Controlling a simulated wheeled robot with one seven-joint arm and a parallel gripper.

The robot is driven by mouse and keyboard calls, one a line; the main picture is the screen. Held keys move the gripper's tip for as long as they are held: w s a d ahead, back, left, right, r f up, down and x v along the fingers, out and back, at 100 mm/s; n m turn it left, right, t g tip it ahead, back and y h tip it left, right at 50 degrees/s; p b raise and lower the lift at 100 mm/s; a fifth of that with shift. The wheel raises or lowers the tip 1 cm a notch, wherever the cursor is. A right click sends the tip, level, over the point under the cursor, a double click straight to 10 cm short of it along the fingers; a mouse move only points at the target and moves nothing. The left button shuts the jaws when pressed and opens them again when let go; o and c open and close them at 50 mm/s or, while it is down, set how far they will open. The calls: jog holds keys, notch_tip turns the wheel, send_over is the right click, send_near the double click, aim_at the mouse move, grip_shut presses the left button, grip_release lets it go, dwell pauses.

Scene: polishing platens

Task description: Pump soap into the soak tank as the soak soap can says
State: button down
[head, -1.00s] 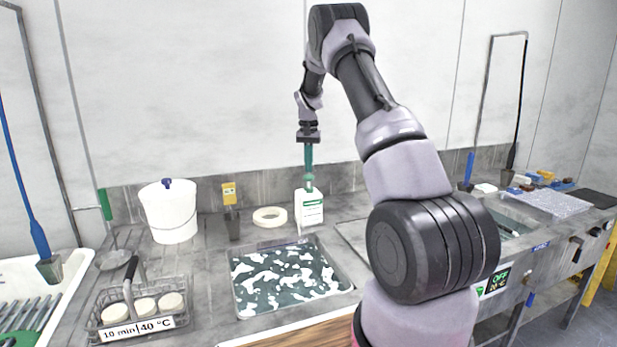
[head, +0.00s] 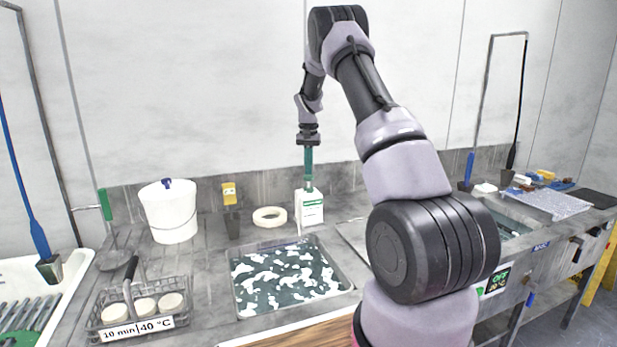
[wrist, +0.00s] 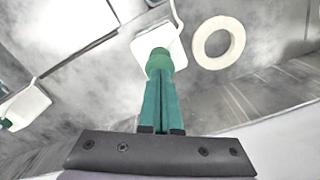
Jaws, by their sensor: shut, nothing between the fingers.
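The soap can (head: 309,209) is a white bottle with a green-marked label, too small to read, standing upright behind the soak tank. Its green pump head (wrist: 158,62) is on top. My gripper (head: 308,180) points straight down with its teal fingers shut and empty, the tips at the top of the pump head. In the wrist view the fingers (wrist: 160,82) end against or just over the pump head; I cannot tell whether they press it. The soak tank (head: 238,310) is a sunken metal basin of dark green liquid with white foam patches.
A wire basket (head: 90,322) with white discs, labelled "10 min | 40 °C", stands left of the tank. A white bucket (head: 172,218), a cream ring (head: 269,216) and a yellow-topped holder (head: 230,195) stand behind. A display (head: 497,281) at right reads OFF.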

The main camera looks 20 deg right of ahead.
jog(key=shift+f, duration=1.05)
jog(key=shift+r, duration=1.55)
jog(key=s+a+r+t+y, duration=0.1)
jog(key=s+a+r+t, duration=0.15)
jog(key=s+r, duration=0.75)
jog(key=s+a+r+t, duration=0.1)
jog(key=s+a+r, duration=0.3)
jog(key=s+r, duration=0.6)
jog(key=s+a+r+n+t, duration=0.1)
jog(key=s+a+t, duration=0.1)
jog(key=s, duration=0.9)
jog(key=s+a+r+t+y, duration=0.1)
jog(key=s+a+r, duration=0.1)
jog(key=s, duration=0.9)
jog(key=shift+s+a+r+n+t, duration=0.25)
jog(key=shift+a+n+t, duration=0.15)
jog(key=shift+a, duration=0.5)
